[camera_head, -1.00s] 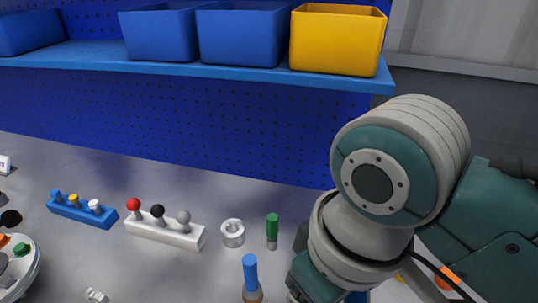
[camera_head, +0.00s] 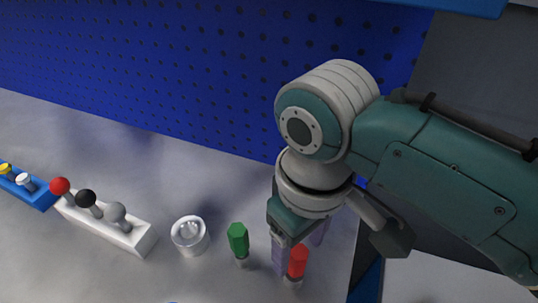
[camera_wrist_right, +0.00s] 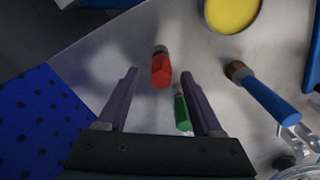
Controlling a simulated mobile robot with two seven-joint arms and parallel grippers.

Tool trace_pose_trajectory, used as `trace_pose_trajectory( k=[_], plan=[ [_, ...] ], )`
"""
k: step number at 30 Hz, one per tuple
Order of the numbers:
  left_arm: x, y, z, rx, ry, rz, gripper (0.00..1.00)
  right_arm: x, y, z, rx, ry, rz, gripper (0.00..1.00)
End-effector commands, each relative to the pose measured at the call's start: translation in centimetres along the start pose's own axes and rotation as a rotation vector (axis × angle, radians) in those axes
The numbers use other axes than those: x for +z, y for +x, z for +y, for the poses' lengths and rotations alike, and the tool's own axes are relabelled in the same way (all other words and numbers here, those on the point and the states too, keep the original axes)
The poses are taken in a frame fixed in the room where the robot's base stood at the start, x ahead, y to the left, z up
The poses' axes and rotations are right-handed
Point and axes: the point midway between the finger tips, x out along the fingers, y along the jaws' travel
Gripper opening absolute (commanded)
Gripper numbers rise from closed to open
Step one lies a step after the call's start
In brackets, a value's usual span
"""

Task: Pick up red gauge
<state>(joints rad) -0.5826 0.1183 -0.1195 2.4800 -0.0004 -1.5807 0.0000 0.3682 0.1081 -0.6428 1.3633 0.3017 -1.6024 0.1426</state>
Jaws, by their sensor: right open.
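The red gauge (camera_head: 298,262) has a red handle and a grey metal end, and it is on the grey table near the right edge. It also shows in the right wrist view (camera_wrist_right: 161,72), between the lines of the two fingers and just past their tips. My right gripper (camera_head: 297,248) is open and empty, with its purple-grey fingers pointing down beside the red gauge. One finger stands close to the gauge's left in the head view; I cannot tell whether they touch. My left gripper is not in view.
A green gauge (camera_head: 238,240) is close on the left of the right gripper. A metal ring (camera_head: 190,235) and a white block (camera_head: 140,238) with red, black and grey knobs are further left. A blue-handled tool (camera_wrist_right: 270,100) and a yellow round thing (camera_wrist_right: 232,12) show in the wrist view.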

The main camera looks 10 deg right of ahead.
Motion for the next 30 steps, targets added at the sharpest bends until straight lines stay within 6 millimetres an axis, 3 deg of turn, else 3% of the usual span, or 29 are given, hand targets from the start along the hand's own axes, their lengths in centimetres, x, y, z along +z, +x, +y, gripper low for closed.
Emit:
trace_pose_trajectory(
  k=[7, 16, 30],
  plan=[
    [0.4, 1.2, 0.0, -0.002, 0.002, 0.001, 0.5, 0.1, 4.0, -0.3, 0.001, 0.001, -0.003, 0.68],
    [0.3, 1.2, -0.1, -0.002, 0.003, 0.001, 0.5, 0.1, 4.5, -0.2, 0.001, 0.0, 0.0, 0.68],
    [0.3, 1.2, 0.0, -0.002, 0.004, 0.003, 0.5, 0.1, 4.5, -0.2, 0.001, 0.001, 0.0, 0.16]
  ],
)
